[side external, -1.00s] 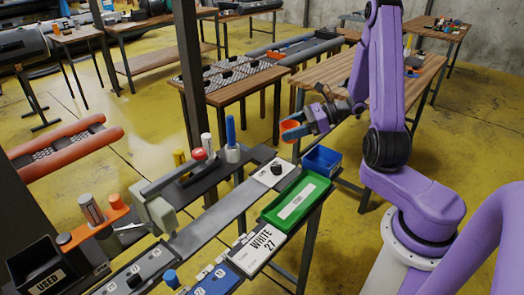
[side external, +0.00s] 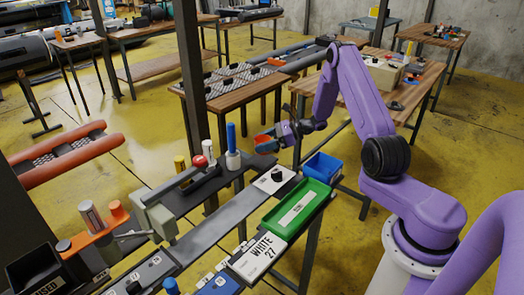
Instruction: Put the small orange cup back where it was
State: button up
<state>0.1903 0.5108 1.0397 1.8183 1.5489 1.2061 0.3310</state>
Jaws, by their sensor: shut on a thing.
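In the picture the cup is above the white plate with a black knob (side external: 276,179). Which spot the cup came from does not show.
A dark post (side external: 194,90) stands behind. Wooden tables fill the background.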

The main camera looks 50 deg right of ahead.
jog(key=shift+w+f, duration=0.25)
jog(key=shift+f, duration=1.6)
jog(key=shift+f, duration=0.1)
jog(key=o, duration=1)
jog(key=shift+o, duration=0.2)
